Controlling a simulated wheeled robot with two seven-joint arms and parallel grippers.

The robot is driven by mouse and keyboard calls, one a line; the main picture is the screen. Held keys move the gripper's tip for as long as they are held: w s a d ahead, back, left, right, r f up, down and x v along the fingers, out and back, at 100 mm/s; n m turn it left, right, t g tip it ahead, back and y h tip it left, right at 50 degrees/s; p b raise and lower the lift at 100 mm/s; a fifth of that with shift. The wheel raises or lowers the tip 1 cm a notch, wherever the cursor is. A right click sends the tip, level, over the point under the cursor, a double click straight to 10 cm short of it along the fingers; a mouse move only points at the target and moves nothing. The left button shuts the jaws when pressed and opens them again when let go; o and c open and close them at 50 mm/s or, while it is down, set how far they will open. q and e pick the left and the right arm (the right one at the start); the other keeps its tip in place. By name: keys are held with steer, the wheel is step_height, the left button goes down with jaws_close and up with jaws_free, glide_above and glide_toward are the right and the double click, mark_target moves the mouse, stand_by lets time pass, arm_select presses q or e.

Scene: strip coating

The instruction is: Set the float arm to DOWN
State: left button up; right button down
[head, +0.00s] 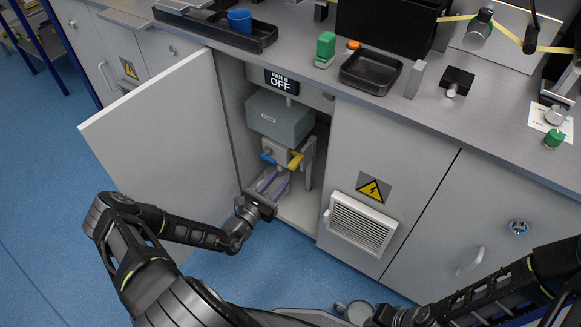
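The cabinet compartment (232,110) stands open and holds a grey box (280,118). Below the box is a small pale valve body (277,154) with a blue lever (267,158) on its left and a yellow lever (296,160) on its right. No part is clearly marked as the float arm, so I cannot tell which piece it is. My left gripper (273,181) reaches into the compartment, just below the levers and apparently apart from them. Its finger gap is too small to judge. My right gripper (380,315) is low at the bottom edge, partly cut off.
A sign reading "FAN B OFF" (281,81) is at the compartment's top. A vented panel (360,224) is to the right. The counter above holds black trays (369,72) and a blue cup (240,21).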

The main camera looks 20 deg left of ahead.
mark_target(291, 168)
arm_select(q)
steer(key=w, duration=0.2)
steer(key=w+b, duration=0.1)
steer(key=w, duration=0.1)
steer(key=w+d, duration=0.1)
steer(key=w, duration=0.1)
steer(key=shift+f+b, duration=0.1)
steer(key=shift+b, duration=0.3)
steer(key=shift+w, duration=0.45)
steer(key=shift+c, duration=0.3)
jaws_close()
steer(key=shift+d, duration=0.1)
